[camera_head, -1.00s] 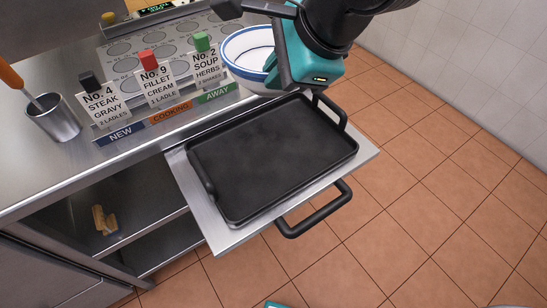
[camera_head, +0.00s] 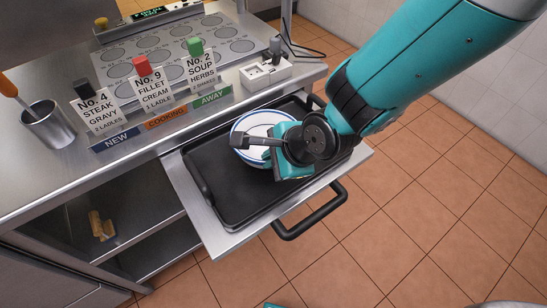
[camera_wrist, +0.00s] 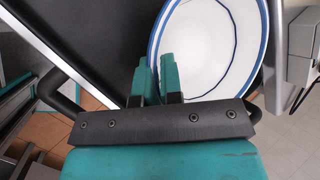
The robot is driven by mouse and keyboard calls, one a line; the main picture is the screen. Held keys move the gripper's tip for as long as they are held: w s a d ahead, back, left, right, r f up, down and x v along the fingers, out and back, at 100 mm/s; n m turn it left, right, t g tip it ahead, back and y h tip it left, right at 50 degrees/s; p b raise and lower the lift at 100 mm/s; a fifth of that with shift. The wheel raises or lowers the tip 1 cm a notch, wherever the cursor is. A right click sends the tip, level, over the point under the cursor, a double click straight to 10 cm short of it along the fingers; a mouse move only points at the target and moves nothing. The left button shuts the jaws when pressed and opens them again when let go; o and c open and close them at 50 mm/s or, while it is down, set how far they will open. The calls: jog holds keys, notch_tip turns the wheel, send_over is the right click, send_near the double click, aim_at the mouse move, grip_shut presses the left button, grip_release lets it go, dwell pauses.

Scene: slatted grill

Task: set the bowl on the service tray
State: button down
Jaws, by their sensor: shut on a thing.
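The white bowl with blue bands (camera_head: 262,121) is over the right half of the black service tray (camera_head: 222,192). My gripper (camera_head: 274,148) is at the bowl's near side and covers part of it. In the wrist view, my gripper's teal fingers (camera_wrist: 157,68) are closed on the rim of the bowl (camera_wrist: 212,45). The dark tray surface (camera_wrist: 88,38) shows to the left there. I cannot tell whether the bowl's underside touches the tray.
The tray lies on a pulled-out metal shelf with a black handle (camera_head: 312,213). Order cards (camera_head: 150,88) with coloured clips stand on the counter. A metal cup (camera_head: 48,124) is at the left. A white block (camera_head: 265,73) stands at the counter's right end.

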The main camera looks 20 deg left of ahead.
jog(key=shift+f, duration=0.25)
jog(key=c, duration=1.3)
grip_release()
jog(key=b+v, duration=0.1)
jog(key=v, duration=1.1)
jog(key=shift+d, duration=0.1)
jog(key=s+d+r+n, duration=0.2)
jog(key=d+r+n, duration=0.1)
jog(key=d+n, duration=0.3)
jog(key=s+d+r+n+g+h, duration=0.1)
jog(key=s+d+r+n, duration=0.2)
jog(key=d+n, duration=0.2)
jog(key=s+d+r+n+g+h, duration=0.1)
jog(key=s+d+r+n, duration=0.2)
jog(key=d+n, duration=0.3)
jog(key=shift+d+r+n, duration=0.35)
jog(key=shift+r+n, duration=0.3)
jog(key=shift+n, duration=0.35)
